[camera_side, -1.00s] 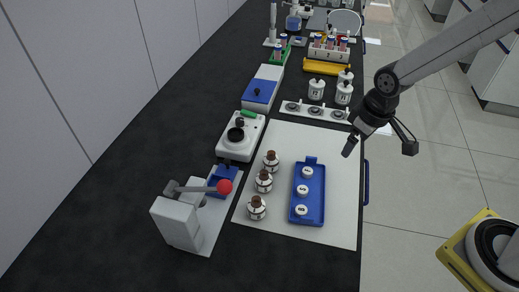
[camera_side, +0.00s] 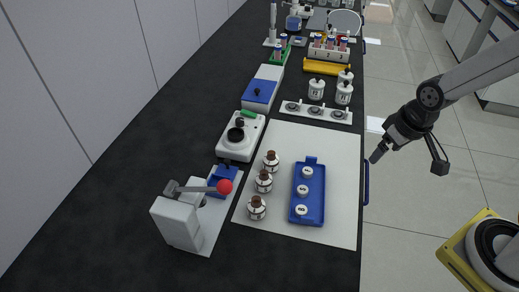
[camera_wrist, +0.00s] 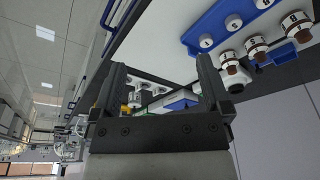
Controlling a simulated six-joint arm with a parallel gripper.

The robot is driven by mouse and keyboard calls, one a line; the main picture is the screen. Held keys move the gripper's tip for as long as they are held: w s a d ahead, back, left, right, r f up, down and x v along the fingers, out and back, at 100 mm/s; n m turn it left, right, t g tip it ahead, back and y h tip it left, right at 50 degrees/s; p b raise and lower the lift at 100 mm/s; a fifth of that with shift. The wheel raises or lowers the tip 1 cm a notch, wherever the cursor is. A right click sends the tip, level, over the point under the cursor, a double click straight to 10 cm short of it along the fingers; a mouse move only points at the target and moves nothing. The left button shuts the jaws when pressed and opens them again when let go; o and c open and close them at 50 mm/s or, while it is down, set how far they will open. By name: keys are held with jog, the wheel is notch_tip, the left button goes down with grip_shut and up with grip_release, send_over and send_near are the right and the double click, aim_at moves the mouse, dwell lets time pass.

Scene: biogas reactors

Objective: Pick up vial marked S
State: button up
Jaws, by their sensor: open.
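A blue tray (camera_side: 320,205) on the white mat holds three small white vials in a row. The middle vial (camera_side: 302,190) appears to be the one marked S; its letter shows in the wrist view (camera_wrist: 234,22), upper right, but is too small to read in the side view. My gripper (camera_side: 376,157) is open and empty. It hangs to the right of the bench edge, above and to the right of the tray. In the wrist view my gripper's two dark fingers (camera_wrist: 160,78) stand apart with nothing between them.
Several brown-capped bottles (camera_side: 264,182) stand left of the tray. A blue handle (camera_side: 366,183) sticks out at the bench edge. A strip with round wells (camera_side: 316,111) and white jars (camera_side: 343,92) lie behind. The mat right of the tray is clear.

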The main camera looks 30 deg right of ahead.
jog(key=shift+c, duration=1.2)
